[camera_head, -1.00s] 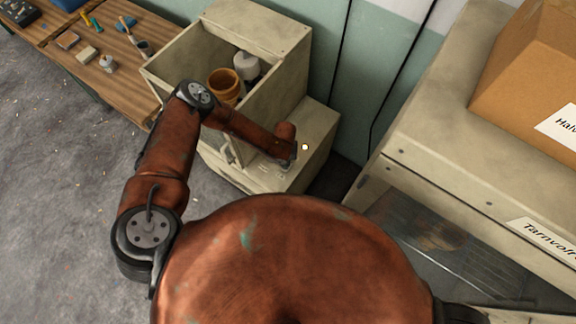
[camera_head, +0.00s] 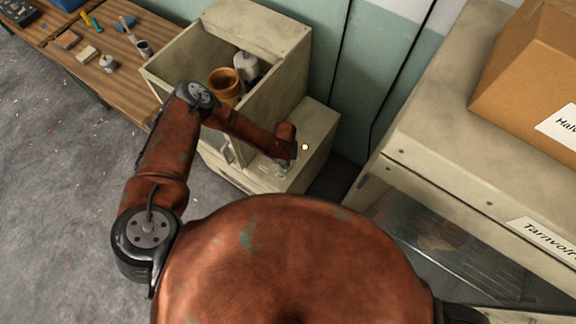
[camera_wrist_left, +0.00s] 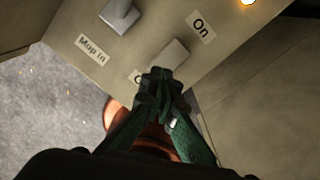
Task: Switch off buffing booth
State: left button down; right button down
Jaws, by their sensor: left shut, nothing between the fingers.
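The buffing booth (camera_head: 268,35) is a beige cabinet with an open upper bay and a lower box (camera_head: 318,130). Its panel (camera_wrist_left: 232,60) in the left wrist view has a pale rocker-like switch (camera_wrist_left: 174,54) beside an "On" label (camera_wrist_left: 202,27). A second label by the switch is mostly hidden by my fingers. A small lamp (camera_wrist_left: 248,2) glows yellow, and it also shows lit in the head view (camera_head: 305,147). My left gripper (camera_wrist_left: 160,76) is shut and empty, its tips at the near end of the switch; I cannot tell whether they touch. My right gripper is out of view.
Another lever (camera_wrist_left: 119,14) sits by a "Mop In" label (camera_wrist_left: 91,48). A brown pot (camera_head: 224,84) and a grey-white vessel (camera_head: 246,66) stand in the bay. A wooden bench (camera_head: 110,65) with tools is left; a cardboard box (camera_head: 530,75) tops a cabinet (camera_head: 430,135) at right.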

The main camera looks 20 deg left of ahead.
pick_arm(q)
jog(key=shift+f+b, duration=0.8)
jog(key=shift+f, duration=0.35)
dwell(0.4)
jog(key=shift+r, duration=0.15)
jog(key=shift+r+p, duration=2.75)
jog(key=shift+r, duration=0.7)
jog(key=shift+f, duration=0.1)
jog(key=shift+s+d, duration=0.1)
